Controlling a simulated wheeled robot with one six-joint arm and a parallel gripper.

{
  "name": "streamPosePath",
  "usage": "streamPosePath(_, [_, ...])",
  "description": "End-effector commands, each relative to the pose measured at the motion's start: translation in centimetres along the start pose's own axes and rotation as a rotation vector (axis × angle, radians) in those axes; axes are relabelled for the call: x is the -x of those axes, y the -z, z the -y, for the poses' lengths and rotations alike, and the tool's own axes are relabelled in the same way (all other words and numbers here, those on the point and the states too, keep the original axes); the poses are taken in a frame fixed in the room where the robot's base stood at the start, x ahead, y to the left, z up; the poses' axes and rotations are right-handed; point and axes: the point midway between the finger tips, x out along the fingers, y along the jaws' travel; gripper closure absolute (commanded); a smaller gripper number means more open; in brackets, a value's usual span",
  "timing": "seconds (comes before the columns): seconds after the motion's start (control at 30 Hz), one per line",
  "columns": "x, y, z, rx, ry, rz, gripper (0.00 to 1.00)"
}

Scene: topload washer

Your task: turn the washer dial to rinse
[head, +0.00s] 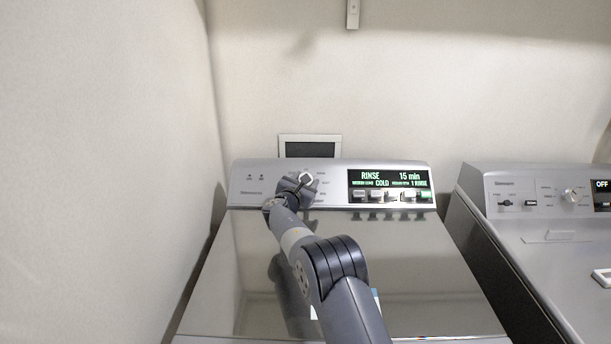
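The washer (257,318) has a grey glossy lid and a raised control panel (243,188) at its back. Its display (389,177) reads "RINSE", "15 min", "COLD" and "1 RINSE". My arm reaches over the lid to the panel. My gripper (304,180) is at the washer dial, left of the display. The dial is largely hidden behind my gripper, and only a light rim seems to show. I cannot tell whether the fingers are closed on the dial or only around it.
A second machine (555,240) stands to the right, its display (602,186) reading "OFF". A gap separates the two machines. A wall is close on the left. A framed outlet box (310,147) is on the back wall behind the panel.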

Motion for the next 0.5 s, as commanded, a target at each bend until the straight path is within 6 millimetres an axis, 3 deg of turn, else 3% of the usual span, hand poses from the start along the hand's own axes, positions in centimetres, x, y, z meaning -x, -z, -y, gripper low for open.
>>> streamPosePath(0.5, [0.02, -0.26, -0.10, -0.092, 0.114, 0.002, 0.74])
